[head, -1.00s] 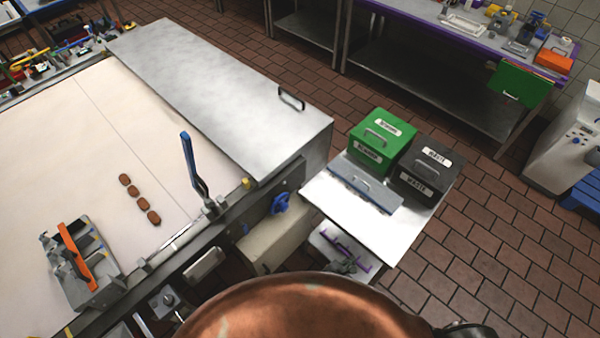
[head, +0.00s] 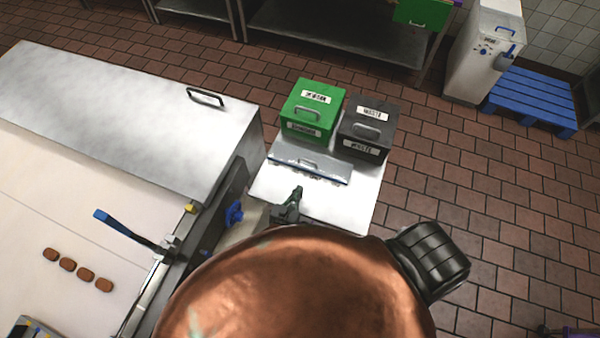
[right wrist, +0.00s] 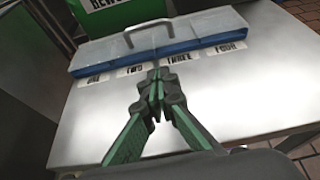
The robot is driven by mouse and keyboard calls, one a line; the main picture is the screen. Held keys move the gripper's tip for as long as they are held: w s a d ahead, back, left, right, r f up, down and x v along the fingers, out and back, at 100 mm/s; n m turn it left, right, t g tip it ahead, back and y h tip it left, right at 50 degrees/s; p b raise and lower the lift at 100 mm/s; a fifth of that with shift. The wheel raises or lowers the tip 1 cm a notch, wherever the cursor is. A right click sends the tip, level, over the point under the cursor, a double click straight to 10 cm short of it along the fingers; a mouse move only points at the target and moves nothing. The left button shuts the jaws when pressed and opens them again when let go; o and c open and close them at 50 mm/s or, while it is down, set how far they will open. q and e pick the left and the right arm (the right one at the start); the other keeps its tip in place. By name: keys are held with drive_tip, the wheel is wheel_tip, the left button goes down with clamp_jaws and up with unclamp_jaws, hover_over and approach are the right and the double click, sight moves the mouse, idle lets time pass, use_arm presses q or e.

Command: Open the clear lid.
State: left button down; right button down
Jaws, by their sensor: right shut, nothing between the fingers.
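The clear lid (head: 311,164) is a flat, see-through cover with a grey handle, lying closed over a low blue tray on the steel side table. In the right wrist view the clear lid (right wrist: 198,26) and its handle (right wrist: 146,27) are at the top, with blue showing along the tray's front (right wrist: 165,58). My right gripper (head: 297,192) is shut and empty over the table, just in front of the tray. In the right wrist view the gripper's fingertips (right wrist: 159,75) are together near the tray's front edge and labels, apart from the handle. My left gripper is not in view.
A green bin (head: 313,107) and a dark waste bin (head: 366,130) stand directly behind the tray. The table's bare top (head: 345,205) is clear.

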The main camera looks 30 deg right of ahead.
sight(310, 158)
drive_tip(key=b+x, duration=0.2)
drive_tip(key=x, duration=0.1)
drive_tip(key=b+x, duration=0.4)
drive_tip(key=x, duration=0.1)
drive_tip(key=shift+d+f, duration=0.25)
drive_tip(key=shift+f, duration=0.15)
drive_tip(key=d+r, duration=0.1)
drive_tip(key=w+r, duration=0.1)
drive_tip(key=shift+w+d+r+p, duration=0.3)
drive_tip(key=shift+d+r, duration=0.05)
drive_tip(key=shift+d, duration=0.05)
drive_tip(key=shift+w+d+r, duration=0.15)
drive_tip(key=shift+d+r, duration=0.1)
drive_tip(key=shift+r, duration=0.15)
drive_tip(key=shift+w+r+p, duration=0.1)
drive_tip(key=shift+r+p, duration=0.1)
drive_tip(key=shift+p, duration=0.4)
